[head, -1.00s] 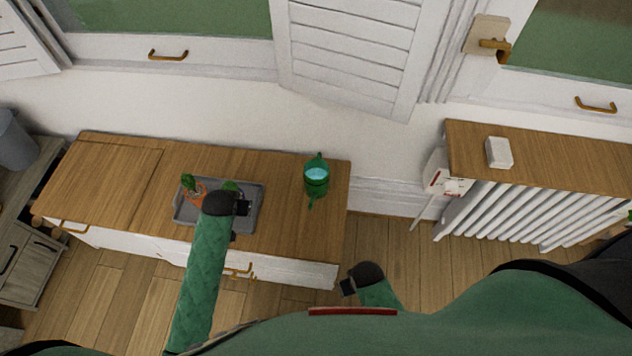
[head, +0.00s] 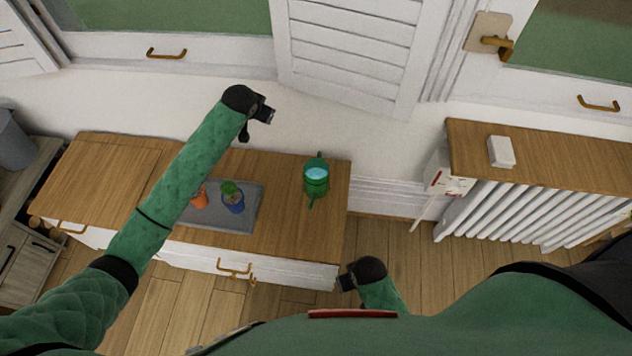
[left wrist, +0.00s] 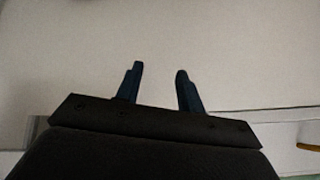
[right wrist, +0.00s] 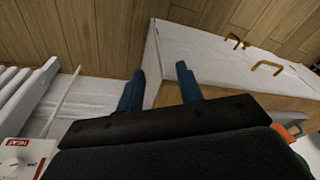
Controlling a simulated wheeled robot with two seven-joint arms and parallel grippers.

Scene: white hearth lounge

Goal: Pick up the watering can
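The green watering can (head: 316,181) stands on the right part of the wooden cabinet top (head: 285,225); its open top shows light blue. My left gripper (head: 268,112) is raised up and to the left of the can, in front of the white wall, apart from it. In the left wrist view its two fingers (left wrist: 158,88) are spread with nothing between them. My right gripper (head: 346,280) is low, below and right of the can, off the cabinet's front right corner. In the right wrist view its fingers (right wrist: 158,88) are spread and empty.
A grey tray (head: 212,219) left of the can holds an orange pot (head: 200,197) and a blue pot (head: 234,203) with a green plant. A radiator (head: 530,215) with a wooden top stands right, a white box (head: 501,152) on it. Cabinet top around the can is clear.

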